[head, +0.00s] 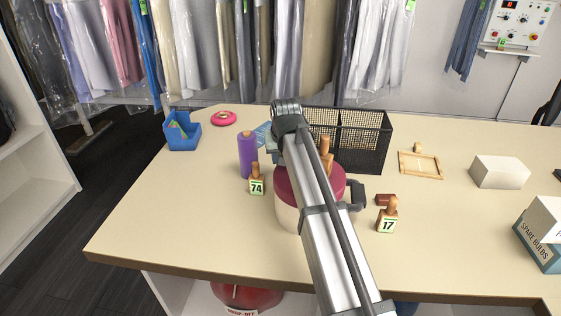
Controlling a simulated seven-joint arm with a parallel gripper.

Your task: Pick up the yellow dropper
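I cannot make out a yellow dropper anywhere in the head view. It may be hidden behind my arm or among the other items. My arm crosses the middle of the counter (180,220) from the lower right up to a dark joint near the wire basket. My gripper does not show; the arm hides whatever lies past that joint. A light blue piece shows just left of the joint, too covered to identify.
A cream tub with a dark red lid (287,211) stands under my arm. Near it are a purple cylinder (247,156), stamps numbered 74 (257,186) and 17 (387,224), and a black wire basket (366,140). A blue bin (184,136) stands left; the front left counter is clear.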

